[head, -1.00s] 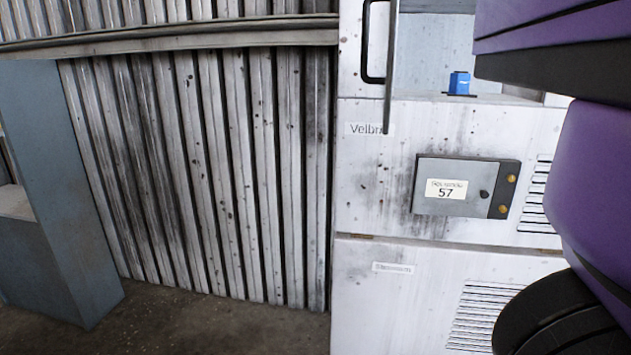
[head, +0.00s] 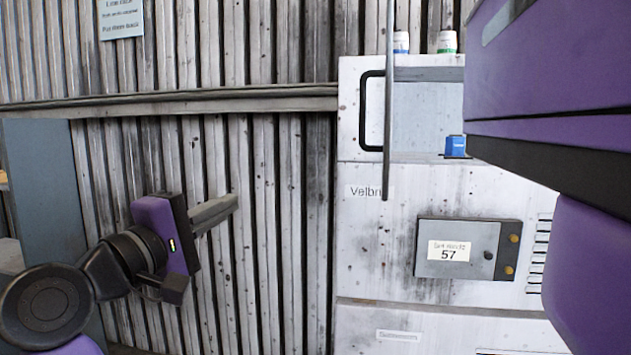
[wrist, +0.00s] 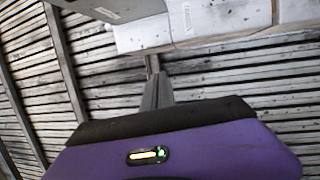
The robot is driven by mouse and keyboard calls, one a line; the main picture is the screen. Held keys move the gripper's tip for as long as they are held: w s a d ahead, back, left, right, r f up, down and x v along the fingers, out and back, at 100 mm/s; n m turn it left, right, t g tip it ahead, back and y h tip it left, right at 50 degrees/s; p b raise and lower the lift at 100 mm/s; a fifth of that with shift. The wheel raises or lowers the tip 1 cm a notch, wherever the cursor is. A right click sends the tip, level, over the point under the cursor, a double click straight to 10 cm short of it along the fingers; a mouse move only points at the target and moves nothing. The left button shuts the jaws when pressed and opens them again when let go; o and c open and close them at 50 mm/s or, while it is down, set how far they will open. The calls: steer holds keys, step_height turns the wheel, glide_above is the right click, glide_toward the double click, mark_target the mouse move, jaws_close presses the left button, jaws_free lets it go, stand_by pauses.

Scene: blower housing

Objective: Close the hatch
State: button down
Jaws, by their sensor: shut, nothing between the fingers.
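The hatch (head: 389,100) appears as a thin, dark upright panel seen almost edge-on, standing out from the white housing (head: 365,240) towards me. Its black handle (head: 363,110) sticks out on its left side. Right of it the opening (head: 425,115) is uncovered, with a blue part (head: 455,146) at its lower edge. My gripper (head: 233,201) is at the left in front of the ribbed wall, well left of the hatch and apart from it. Its grey fingers are together and empty, pointing right. They also show in the wrist view (wrist: 153,68), below the white housing's edge (wrist: 215,20).
A grey box labelled 57 (head: 468,262) sits on the housing front below the hatch. Two bottles (head: 446,41) stand on top. A horizontal rail (head: 200,101) crosses the ribbed wall. A blue-grey cabinet (head: 50,180) stands at far left. The space between gripper and housing looks clear.

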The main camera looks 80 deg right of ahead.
steer(key=s+r+m+g+y, duration=0.3)
steer(key=s+r, duration=0.1)
steer(key=s, duration=0.1)
steer(key=s+d+p, duration=0.3)
steer(key=s+d, duration=0.4)
steer(key=s, duration=0.1)
steer(key=shift+d, duration=0.2)
